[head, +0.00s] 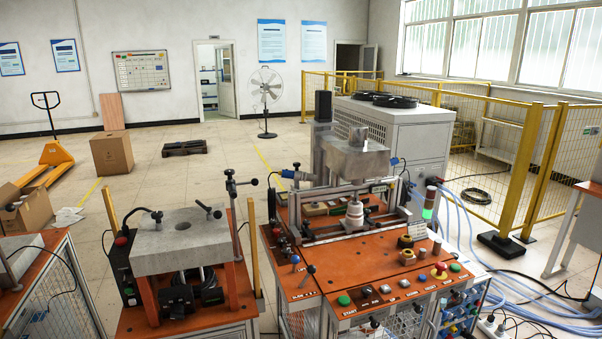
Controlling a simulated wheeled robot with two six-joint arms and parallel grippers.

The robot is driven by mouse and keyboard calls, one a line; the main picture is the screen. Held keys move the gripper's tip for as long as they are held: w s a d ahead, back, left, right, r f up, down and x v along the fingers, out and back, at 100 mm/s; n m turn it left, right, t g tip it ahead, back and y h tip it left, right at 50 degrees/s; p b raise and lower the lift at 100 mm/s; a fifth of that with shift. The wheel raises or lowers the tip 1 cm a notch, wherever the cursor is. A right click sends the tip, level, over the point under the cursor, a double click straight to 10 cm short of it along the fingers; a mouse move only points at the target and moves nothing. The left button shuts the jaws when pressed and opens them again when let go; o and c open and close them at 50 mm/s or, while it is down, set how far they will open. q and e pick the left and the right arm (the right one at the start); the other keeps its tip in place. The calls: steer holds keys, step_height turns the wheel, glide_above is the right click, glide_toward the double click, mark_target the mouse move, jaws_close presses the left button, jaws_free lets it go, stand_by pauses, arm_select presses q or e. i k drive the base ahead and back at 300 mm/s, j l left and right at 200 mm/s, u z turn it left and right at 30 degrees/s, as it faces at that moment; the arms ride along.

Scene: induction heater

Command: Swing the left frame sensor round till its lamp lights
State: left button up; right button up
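A blue and dark cylindrical sensor (298,175) sticks out on the left side of the heater's upright frame (318,150), with a black cable looping down beside it. It looks like the left frame sensor, lying roughly level. A smaller blue piece (394,161) shows at the frame's right side, also cabled. Any lamp on the left sensor is too small to make out. Neither of my grippers is in view.
The orange heater bench (350,270) carries push buttons, a red emergency stop (439,270) and a stack light (430,203) with a green section. A clamp post (232,205) stands left of the frame, beside a grey block (185,240). Blue hoses (520,305) lie right.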

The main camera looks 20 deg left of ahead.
mark_target(298, 176)
steer(key=i+l+u, duration=0.45)
steer(key=i+l, duration=0.35)
steer(key=i, duration=0.1)
